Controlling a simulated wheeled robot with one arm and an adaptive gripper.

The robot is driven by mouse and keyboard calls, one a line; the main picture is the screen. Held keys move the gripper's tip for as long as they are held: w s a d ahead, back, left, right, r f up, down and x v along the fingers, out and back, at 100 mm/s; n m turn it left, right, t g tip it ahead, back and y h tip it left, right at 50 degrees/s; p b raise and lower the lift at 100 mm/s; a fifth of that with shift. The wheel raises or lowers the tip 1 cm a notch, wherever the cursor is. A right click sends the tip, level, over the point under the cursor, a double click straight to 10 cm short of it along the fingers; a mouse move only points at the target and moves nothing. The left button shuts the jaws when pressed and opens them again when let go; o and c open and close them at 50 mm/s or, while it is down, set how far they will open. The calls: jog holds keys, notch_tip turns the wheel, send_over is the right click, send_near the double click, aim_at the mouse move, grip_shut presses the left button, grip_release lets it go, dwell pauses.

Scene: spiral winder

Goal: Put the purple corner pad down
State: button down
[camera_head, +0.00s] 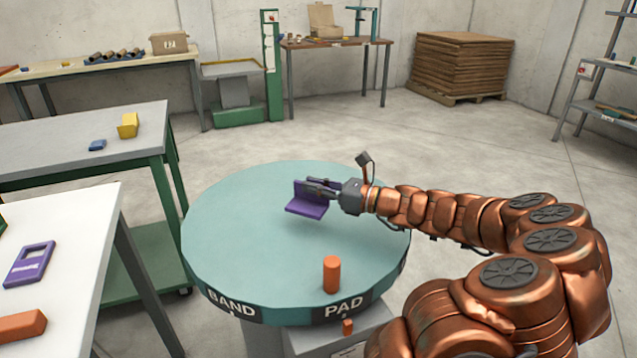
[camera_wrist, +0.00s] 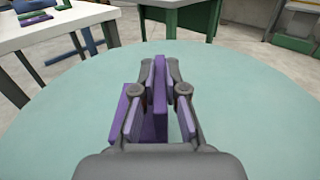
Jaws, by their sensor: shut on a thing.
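The purple corner pad (camera_head: 308,206) is an L-shaped piece with one upright wall and one flat wall. My gripper (camera_head: 318,187) is shut on its upright wall, over the middle of the round teal turntable (camera_head: 240,235). In the wrist view the pad (camera_wrist: 160,88) stands between the two fingers (camera_wrist: 160,82), with part of it showing to the left of them. A darker patch lies under the pad on the turntable top. I cannot tell whether the pad touches the surface.
An orange cylinder (camera_head: 331,274) stands near the turntable's front edge, above the PAD label. The turntable top is otherwise clear. A white table (camera_head: 75,265) with a purple tag-like piece (camera_head: 30,263) and a grey-topped green bench (camera_head: 60,135) stand at the left.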

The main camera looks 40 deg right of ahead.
jog(key=w+d, duration=0.2)
jog(key=w+d+b, duration=0.1)
jog(key=w+d, duration=0.1)
jog(key=w+d+f, duration=0.1)
jog(key=w+d, duration=0.1)
jog(key=w, duration=0.1)
jog(key=shift+d+f, duration=0.1)
jog(key=shift+d, duration=0.3)
jog(key=shift+w+d, duration=0.25)
jog(key=shift+w+d+b, duration=0.1)
jog(key=shift+w+b, duration=0.05)
jog(key=shift+b, duration=0.2)
notch_tip(320, 180, down, 3)
jog(key=shift+f+b, duration=0.2)
jog(key=shift+b, duration=0.5)
jog(key=c, duration=1.2)
grip_release()
